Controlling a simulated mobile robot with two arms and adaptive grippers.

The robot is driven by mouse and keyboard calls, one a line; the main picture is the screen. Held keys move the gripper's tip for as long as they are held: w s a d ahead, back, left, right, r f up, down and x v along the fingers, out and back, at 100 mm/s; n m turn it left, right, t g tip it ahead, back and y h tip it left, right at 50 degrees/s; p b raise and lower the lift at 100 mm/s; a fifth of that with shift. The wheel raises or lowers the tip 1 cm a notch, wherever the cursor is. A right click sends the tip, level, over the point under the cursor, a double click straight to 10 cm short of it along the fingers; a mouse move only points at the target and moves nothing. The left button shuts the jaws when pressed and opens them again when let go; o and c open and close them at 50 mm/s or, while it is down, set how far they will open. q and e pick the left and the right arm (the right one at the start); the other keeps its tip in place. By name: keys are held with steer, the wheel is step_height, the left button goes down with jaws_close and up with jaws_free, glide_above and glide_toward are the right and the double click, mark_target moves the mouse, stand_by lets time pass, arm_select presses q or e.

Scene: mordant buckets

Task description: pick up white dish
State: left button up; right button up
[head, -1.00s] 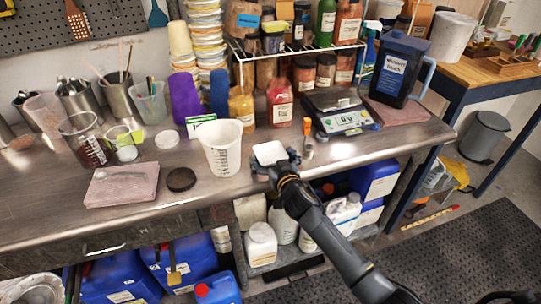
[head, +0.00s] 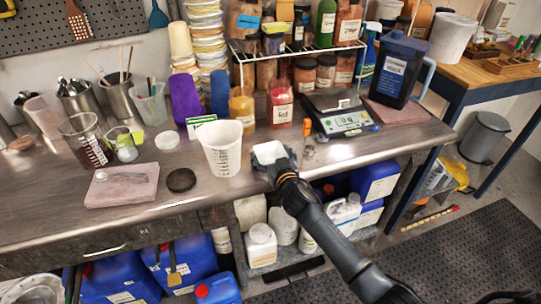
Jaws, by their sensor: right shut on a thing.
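The white dish (head: 268,152) is a small, shallow white vessel near the front edge of the steel bench, just right of the tall white measuring beaker. My right gripper (head: 277,166) reaches in from the lower right and is shut on the near side of the dish. Its fingers partly hide the dish's lower part. I cannot tell whether the dish touches the bench. My left gripper is not in view.
The tall white beaker (head: 223,148) stands close on the left. A scale (head: 338,114) and a dark pitcher (head: 399,68) stand to the right. Spice-like jars on a wire rack (head: 300,48) line the back. Bare bench (head: 225,188) lies in front of the beaker.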

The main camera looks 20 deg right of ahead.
steer(key=shift+r, duration=0.5)
steer(key=s+a+r, duration=0.3)
steer(key=s+r, duration=0.9)
steer(key=s, duration=0.1)
steer(key=s+d+f, duration=0.2)
steer(key=s+d, duration=0.1)
steer(key=s, duration=0.8)
steer(key=w+a+r, duration=0.1)
steer(key=w+a, duration=0.2)
steer(key=w, duration=0.7)
steer(key=shift+w+r+b, duration=0.2)
steer(key=shift+r+b, duration=0.15)
steer(key=shift+a, duration=0.1)
